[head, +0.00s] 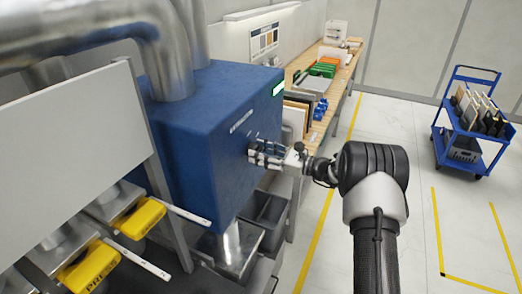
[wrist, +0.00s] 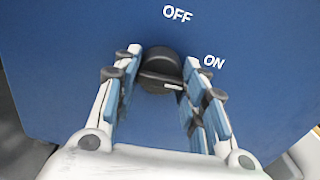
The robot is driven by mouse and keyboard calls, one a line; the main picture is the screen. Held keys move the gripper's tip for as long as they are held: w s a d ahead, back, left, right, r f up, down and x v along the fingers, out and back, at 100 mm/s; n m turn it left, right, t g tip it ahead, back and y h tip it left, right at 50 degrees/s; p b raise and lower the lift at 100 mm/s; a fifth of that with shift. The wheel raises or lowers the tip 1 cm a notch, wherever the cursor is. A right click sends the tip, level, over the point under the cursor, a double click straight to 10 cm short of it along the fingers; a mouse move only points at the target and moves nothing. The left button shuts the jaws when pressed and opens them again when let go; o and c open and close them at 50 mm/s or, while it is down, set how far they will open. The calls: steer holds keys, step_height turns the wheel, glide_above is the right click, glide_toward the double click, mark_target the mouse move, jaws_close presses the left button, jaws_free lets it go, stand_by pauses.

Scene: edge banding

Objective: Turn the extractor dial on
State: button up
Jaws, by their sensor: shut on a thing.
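The black extractor dial (wrist: 161,68) is on the front face of the blue extractor box (head: 190,150). In the wrist view it sits between the fingertips of my gripper (wrist: 162,62), which is shut on it. The dial's pale pointer mark lies to the right, below the white ON label (wrist: 214,61); the OFF label (wrist: 177,14) is above the dial. In the head view my gripper (head: 258,153) meets the box's right-hand face, and its fingers hide the dial there.
Metal ducts (head: 175,60) rise from the box. A wooden bench (head: 325,105) with boards and green and blue bins runs behind it. Grey bins (head: 265,215) stand below the gripper. A blue cart (head: 470,130) stands at the right. Yellow-lined floor is open between.

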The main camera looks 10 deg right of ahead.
steer(key=shift+m, duration=0.5)
steer(key=o, duration=1.1)
steer(key=shift+c, duration=0.2)
steer(key=v, duration=1.2)
